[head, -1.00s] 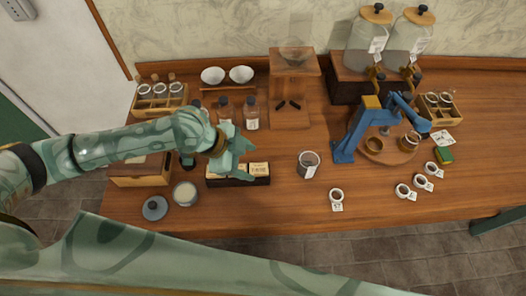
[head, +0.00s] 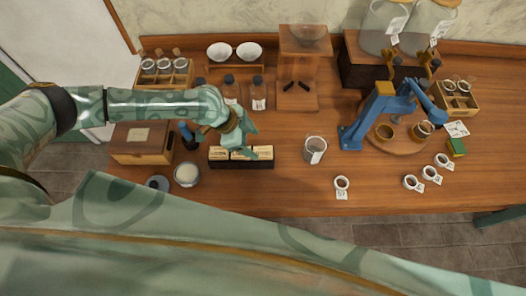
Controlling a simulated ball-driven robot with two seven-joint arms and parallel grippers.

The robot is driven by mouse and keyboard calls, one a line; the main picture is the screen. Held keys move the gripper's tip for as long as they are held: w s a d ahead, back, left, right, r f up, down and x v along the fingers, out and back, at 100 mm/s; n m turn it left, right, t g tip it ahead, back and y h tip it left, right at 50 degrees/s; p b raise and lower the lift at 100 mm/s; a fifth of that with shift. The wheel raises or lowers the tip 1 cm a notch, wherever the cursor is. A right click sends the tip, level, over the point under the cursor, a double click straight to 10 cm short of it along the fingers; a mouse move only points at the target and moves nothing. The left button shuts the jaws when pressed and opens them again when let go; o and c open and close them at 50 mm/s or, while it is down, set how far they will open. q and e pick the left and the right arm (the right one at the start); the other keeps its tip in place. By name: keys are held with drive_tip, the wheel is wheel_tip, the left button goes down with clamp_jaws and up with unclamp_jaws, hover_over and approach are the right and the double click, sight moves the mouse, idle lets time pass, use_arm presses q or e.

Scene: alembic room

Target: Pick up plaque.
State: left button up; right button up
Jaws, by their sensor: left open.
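Several cream plaques (head: 219,153) with dark lettering stand in a row in a long dark holder (head: 243,165) near the middle left of the table. My left gripper (head: 249,141) is open, and its green fingers are over the right half of the row. The fingers and wrist partly hide the middle and right plaques. I cannot tell whether a finger touches a plaque. Nothing shows held in the jaws. My right gripper is not in view.
A wooden box (head: 142,153) and a jar of pale stuff (head: 187,174) stand left of the holder. Bottles (head: 258,94) stand behind it. A glass beaker (head: 315,149) and a blue arm-like device (head: 352,137) stand to the right.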

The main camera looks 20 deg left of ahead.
sight(262, 151)
use_arm(q)
drive_tip(key=x, duration=0.4)
drive_tip(key=shift+s+f, duration=0.2)
drive_tip(key=shift+f, duration=0.05)
drive_tip(key=c, duration=1)
drive_tip(key=shift+c, duration=0.2)
drive_tip(key=shift+r, duration=0.15)
